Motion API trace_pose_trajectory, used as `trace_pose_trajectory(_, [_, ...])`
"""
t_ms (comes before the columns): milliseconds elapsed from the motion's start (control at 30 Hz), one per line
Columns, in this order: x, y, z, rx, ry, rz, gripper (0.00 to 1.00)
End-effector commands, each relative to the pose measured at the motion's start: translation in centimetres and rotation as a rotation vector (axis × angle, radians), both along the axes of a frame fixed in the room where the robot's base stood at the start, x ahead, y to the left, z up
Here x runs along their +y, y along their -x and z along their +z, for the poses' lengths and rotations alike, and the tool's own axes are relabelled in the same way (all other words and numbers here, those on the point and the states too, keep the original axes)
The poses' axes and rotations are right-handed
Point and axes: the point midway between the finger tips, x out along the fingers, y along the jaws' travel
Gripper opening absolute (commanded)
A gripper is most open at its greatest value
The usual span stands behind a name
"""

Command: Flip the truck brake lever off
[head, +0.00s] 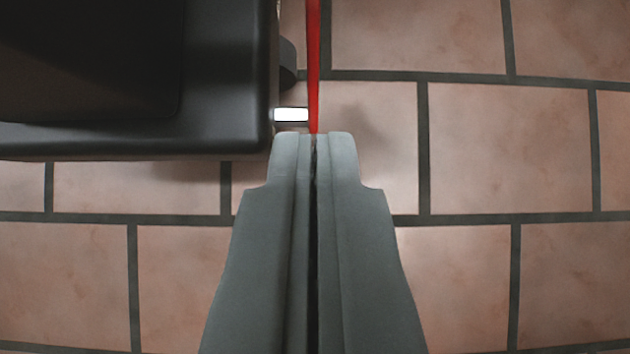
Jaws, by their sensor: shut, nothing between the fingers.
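My gripper (314,142) points up the picture from the bottom centre, its two grey fingers closed together and empty. A thin red bar (313,62), which looks like the brake lever, runs from the top edge down to the fingertips. Its lower end meets the fingertips in the picture; I cannot tell whether they touch. The truck (225,75), a dark grey body with rounded edges, fills the upper left beside the red bar. A short white-and-metal piece (291,114) sticks out from its right side towards the bar.
A dark rounded part (288,62), perhaps a wheel, shows at the truck's right side. The floor (465,150) is pinkish tile with dark grout lines. The floor to the right and at the lower left is clear.

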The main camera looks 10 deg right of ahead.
Motion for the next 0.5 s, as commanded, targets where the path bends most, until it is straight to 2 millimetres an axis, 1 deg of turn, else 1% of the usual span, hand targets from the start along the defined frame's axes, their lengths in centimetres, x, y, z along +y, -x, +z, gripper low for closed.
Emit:
trace_pose_trajectory(33, [-0.2,-0.6,-0.8,0.001,0.001,-0.003,0.0])
trace_pose_trajectory(200, [-0.3,-2.3,-2.8,0.001,0.001,-0.002,0.0])
trace_pose_trajectory(300, [-0.4,-3.7,-3.4,0.0,-0.001,-0.003,0.0])
trace_pose_trajectory(500, [-0.5,-5.1,-4.3,0.0,-0.002,-0.001,0.0])
